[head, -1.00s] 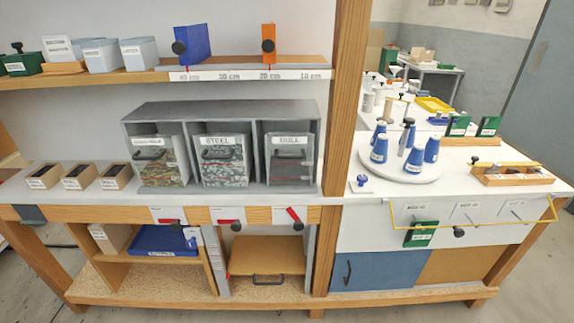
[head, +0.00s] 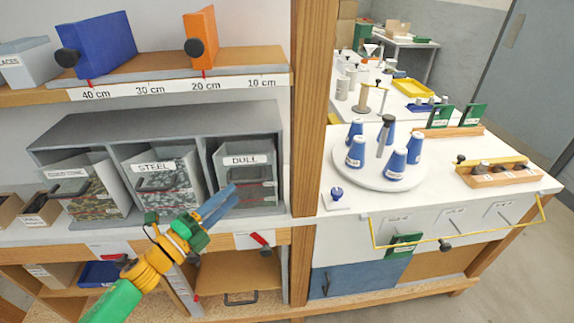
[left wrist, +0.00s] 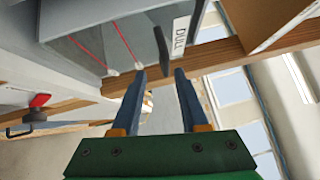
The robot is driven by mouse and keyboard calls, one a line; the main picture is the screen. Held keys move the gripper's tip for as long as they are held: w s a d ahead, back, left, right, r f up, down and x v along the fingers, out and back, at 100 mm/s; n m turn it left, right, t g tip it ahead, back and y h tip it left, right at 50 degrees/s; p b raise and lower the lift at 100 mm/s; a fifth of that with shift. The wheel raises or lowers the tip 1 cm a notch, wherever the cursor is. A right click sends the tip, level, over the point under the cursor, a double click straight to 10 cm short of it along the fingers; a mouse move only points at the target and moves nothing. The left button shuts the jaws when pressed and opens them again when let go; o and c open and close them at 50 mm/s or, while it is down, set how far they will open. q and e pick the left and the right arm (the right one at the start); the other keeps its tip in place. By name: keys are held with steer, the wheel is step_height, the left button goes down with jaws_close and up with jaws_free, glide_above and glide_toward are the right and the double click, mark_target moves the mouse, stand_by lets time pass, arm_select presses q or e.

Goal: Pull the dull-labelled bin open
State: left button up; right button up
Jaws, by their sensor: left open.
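The dull-labelled bin (head: 262,193) sits in the right bay of a grey rack (head: 190,118) on the left bench, with its label and dark handle at the front. My left gripper (head: 231,193) is in front of the bin's lower left part in the head view. In the left wrist view the gripper (left wrist: 160,73) is open and its fingers point at the bin. The dark handle (left wrist: 161,48) shows just beyond and between the fingertips, with the DULL label (left wrist: 180,38) beside it. Nothing shows between the fingers. My right gripper is in neither view.
The steel bin (head: 160,188) and another labelled bin (head: 92,192) fill the other bays. A wooden post (head: 308,150) stands right of the rack. A shelf above holds a blue block (head: 98,48) and an orange block (head: 202,40). A red-handled lever (head: 261,238) is below.

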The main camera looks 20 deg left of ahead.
mark_target(242, 184)
arm_select(q)
steer(key=x, duration=0.2)
steer(key=p+x, duration=0.1)
steer(key=x, duration=0.3)
steer(key=shift+d+r, duration=0.15)
steer(key=shift+r, duration=0.2)
steer(key=shift+s, duration=0.15)
steer(key=shift+r, duration=0.1)
steer(key=shift+c, duration=0.9)
jaws_close()
